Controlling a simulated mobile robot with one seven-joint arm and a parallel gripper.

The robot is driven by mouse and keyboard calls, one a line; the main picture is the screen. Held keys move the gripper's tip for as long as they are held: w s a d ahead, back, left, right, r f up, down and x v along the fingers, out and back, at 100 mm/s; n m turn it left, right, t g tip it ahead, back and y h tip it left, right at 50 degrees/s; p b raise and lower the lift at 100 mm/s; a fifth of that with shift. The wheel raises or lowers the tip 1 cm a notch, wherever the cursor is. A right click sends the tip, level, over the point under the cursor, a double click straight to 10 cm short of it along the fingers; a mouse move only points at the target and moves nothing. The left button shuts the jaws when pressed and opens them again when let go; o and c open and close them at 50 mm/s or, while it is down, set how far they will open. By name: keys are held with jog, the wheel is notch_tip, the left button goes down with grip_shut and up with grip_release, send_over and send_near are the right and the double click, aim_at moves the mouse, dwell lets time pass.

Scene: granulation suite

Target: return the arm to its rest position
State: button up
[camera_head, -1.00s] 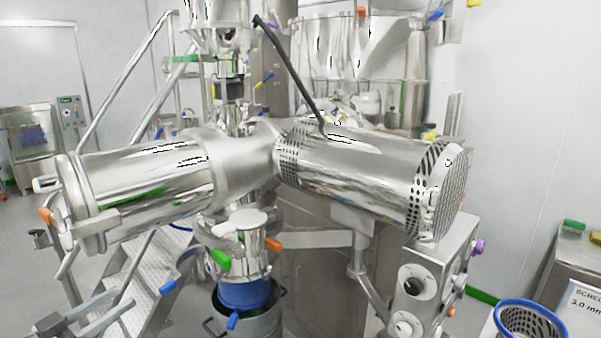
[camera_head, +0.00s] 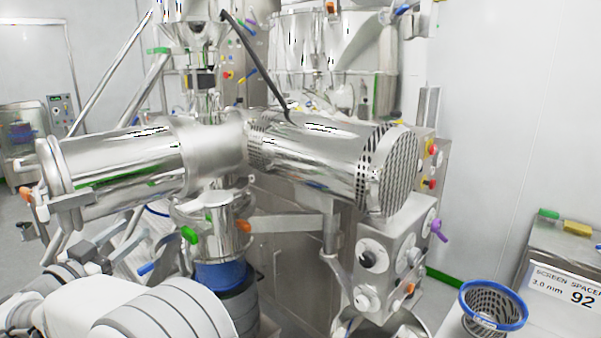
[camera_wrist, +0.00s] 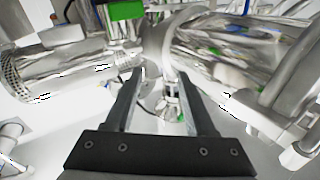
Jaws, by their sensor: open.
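My gripper (camera_wrist: 160,108) shows in the wrist view with its two dark fingers apart and nothing between them. Beyond the fingers are shiny steel machine parts and a pale floor. In the head view my white and grey arm links fill the lower left corner, and the gripper itself is not visible there. The arm stands in front of the steel mill with its horizontal cylinder (camera_head: 115,165) on the left and a perforated-end motor housing (camera_head: 320,150) on the right.
A control box with knobs (camera_head: 385,255) stands below the housing. A blue-rimmed screen basket (camera_head: 494,305) and a bench labelled screen spacer (camera_head: 565,270) are at the lower right. A blue-collared outlet (camera_head: 222,272) hangs under the mill. Open floor shows at far left.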

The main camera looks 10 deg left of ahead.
jog(key=w+d+r+n+t+y+b, duration=0.1)
jog(key=w+d+r+n+y+b, duration=0.1)
jog(key=w+d+r+y, duration=0.45)
jog(key=w+d+r+n+g+y+b, duration=0.2)
jog(key=d+r+n+y+b, duration=0.25)
jog(key=d, duration=0.35)
jog(key=s+d+f+g+h+b, duration=0.1)
jog(key=s+d+f+g+b, duration=0.1)
jog(key=s+d+f, duration=0.45)
jog(key=s+d+f+g+h+b, duration=0.1)
jog(key=d+f+g, duration=0.2)
jog(key=d, duration=0.7)
jog(key=s+d+f+g+h+b, duration=0.15)
jog(key=s+d+f, duration=0.3)
jog(key=d, duration=0.45)
jog(key=s+d+f+m+g+h+b, duration=0.2)
jog(key=s+d+f+g+h+b, duration=0.1)
jog(key=s+d+f, duration=1.1)
jog(key=s+g+h, duration=0.1)
jog(key=s+g, duration=0.1)
jog(key=s, duration=0.1)
jog(key=shift+s+d+f+m, duration=0.25)
jog(key=shift+d+f+m, duration=0.1)
jog(key=shift+d, duration=0.05)
